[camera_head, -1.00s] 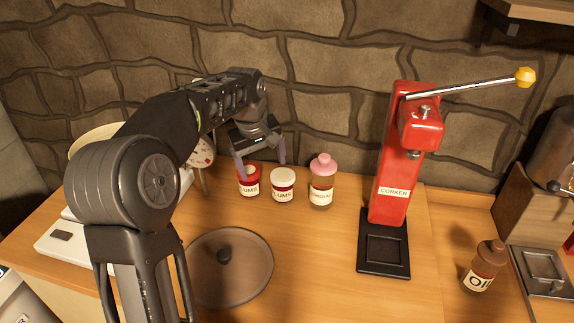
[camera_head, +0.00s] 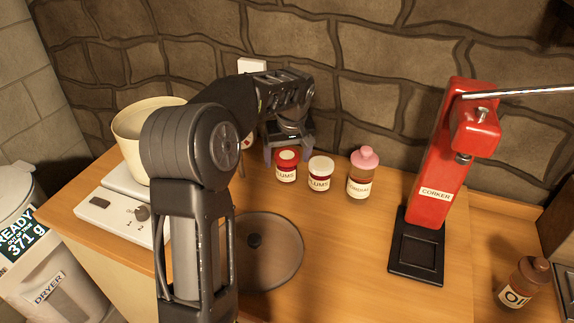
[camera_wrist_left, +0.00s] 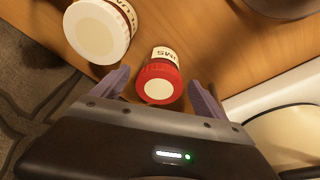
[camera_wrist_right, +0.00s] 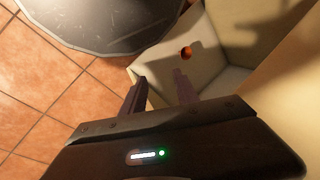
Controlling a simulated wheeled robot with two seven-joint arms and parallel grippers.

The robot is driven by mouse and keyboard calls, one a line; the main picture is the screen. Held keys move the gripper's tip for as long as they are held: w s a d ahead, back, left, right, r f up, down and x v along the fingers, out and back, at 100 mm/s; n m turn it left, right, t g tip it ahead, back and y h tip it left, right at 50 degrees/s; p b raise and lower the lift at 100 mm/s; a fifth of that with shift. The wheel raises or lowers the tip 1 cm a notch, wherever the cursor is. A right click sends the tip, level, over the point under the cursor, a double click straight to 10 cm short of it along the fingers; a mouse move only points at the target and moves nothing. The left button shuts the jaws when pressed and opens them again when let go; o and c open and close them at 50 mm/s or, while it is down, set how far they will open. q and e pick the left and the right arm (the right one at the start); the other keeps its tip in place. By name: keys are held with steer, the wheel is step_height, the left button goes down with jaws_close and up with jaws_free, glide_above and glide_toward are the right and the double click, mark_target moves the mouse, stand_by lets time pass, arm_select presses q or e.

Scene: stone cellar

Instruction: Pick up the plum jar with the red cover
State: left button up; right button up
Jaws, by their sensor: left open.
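The plum jar with the red cover (camera_head: 286,171) stands upright at the back of the wooden counter, its label partly readable as "UMS". My left gripper (camera_head: 288,153) is open just behind and above it. In the left wrist view, the red cover (camera_wrist_left: 159,81) shows between the two spread fingers (camera_wrist_left: 160,88); I cannot tell whether either touches it. A similar plum jar with a white cover (camera_head: 319,174) stands close to its right; it also shows in the left wrist view (camera_wrist_left: 98,32). My right gripper (camera_wrist_right: 160,85) is open and empty, away from the counter.
A pink-capped cordial bottle (camera_head: 361,173) stands right of the jars. A red corker (camera_head: 438,180) is further right, with an oil bottle (camera_head: 523,283) beyond. A round lid (camera_head: 275,262) lies in front.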

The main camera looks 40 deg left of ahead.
arm_select(q)
steer(key=shift+p+x, duration=0.55)
steer(key=shift+x, duration=2)
steer(key=c, duration=1.7)
steer(key=shift+w+r, duration=0.1)
steer(key=shift+r, duration=0.1)
step_height(320, 180, up, 18)
steer(key=shift+f, duration=0.15)
